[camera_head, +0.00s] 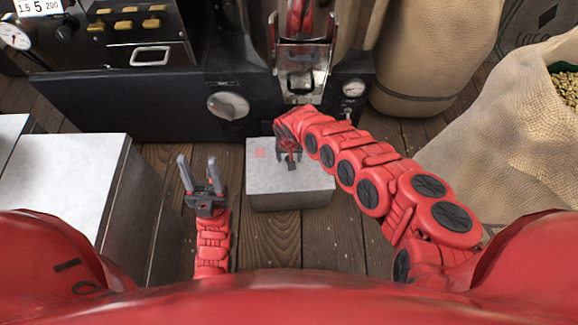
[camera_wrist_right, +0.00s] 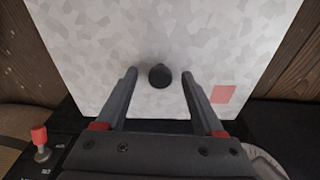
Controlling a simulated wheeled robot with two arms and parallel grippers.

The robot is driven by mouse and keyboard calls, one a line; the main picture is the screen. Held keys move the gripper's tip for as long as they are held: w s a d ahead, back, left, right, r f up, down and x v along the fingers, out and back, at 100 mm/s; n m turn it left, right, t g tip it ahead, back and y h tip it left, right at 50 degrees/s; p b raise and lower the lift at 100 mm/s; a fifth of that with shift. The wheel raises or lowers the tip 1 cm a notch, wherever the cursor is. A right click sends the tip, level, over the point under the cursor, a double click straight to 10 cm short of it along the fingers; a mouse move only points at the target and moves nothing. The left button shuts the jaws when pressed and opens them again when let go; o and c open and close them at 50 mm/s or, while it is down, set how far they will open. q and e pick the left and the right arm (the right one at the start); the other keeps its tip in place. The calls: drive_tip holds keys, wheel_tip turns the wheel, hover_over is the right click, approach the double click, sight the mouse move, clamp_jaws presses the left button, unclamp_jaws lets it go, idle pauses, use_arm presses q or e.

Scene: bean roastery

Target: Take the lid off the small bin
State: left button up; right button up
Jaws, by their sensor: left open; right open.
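The small bin (camera_head: 290,201) is a grey speckled box on the floor in front of the roaster. Its lid (camera_head: 315,180) lies on top, with a red square near one corner. In the right wrist view the lid (camera_wrist_right: 210,35) fills most of the picture, and a round black knob (camera_wrist_right: 160,76) stands at its middle. My right gripper (camera_wrist_right: 160,82) is open over the lid, with one finger on each side of the knob and a gap to both. It also shows in the head view (camera_head: 289,160). My left gripper (camera_head: 198,165) is open and empty, left of the bin.
The black roaster (camera_head: 150,105) with dials and a chute stands behind the bin. A large grey cabinet (camera_head: 65,180) is at the left. Burlap sacks (camera_head: 520,130) stand at the right, one with beans. Wooden floor (camera_head: 270,245) is clear in front of the bin.

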drive_tip(key=shift+r, duration=0.1)
drive_tip(key=shift+c, duration=0.3)
clamp_jaws()
idle(0.9)
